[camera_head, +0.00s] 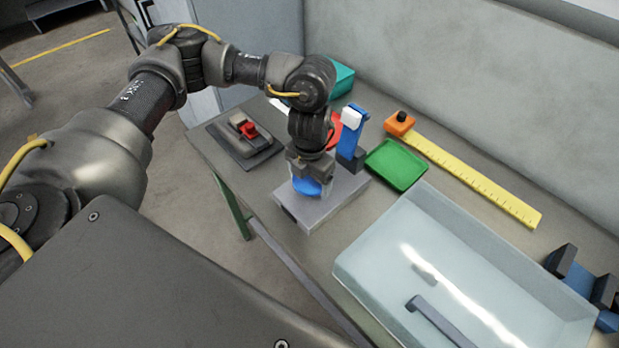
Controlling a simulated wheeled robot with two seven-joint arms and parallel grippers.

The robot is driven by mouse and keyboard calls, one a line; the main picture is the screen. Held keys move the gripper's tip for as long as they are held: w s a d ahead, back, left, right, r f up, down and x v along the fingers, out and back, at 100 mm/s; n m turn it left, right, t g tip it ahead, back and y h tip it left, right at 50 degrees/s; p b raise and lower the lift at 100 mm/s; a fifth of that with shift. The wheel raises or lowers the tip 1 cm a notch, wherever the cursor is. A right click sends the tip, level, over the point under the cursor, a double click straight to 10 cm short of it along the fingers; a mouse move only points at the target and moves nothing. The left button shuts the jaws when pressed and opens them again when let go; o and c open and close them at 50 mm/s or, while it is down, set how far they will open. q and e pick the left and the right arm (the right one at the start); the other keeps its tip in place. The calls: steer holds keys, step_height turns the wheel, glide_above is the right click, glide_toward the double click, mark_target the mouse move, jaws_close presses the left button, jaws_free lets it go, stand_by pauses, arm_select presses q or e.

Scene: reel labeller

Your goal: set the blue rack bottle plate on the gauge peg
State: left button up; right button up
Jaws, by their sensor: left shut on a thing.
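My left gripper (311,172) is at the middle of the table, pointing down and shut on a round blue plate (308,187). The plate is just above or touching the grey block (343,193); I cannot tell which. The fingers and wrist hide part of the plate. An orange block with a dark knob-like peg (400,120) stands behind and to the right, at the end of a yellow ruler (478,178); it looks like the gauge peg. A blue rack with dark blocks (578,275) is at the right edge. My right gripper is not in view.
A large clear bin (385,262) fills the front right. A green tray (397,164), an upright blue holder with a white top (351,138), a red thing and a teal box (342,78) stand near my wrist. A dark device with a red part (246,133) is left.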

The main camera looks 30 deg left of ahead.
mark_target(310, 180)
arm_select(q)
steer(key=shift+f+b, duration=0.45)
steer(key=shift+f, duration=0.4)
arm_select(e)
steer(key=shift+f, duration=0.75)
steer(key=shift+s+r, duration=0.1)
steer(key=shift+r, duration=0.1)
arm_select(q)
steer(key=shift+f, duration=0.6)
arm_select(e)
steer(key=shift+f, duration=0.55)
arm_select(q)
steer(key=o, duration=0.7)
steer(key=shift+o, duration=0.2)
step_height(310, 180, up, 11)
steer(key=p, duration=0.9)
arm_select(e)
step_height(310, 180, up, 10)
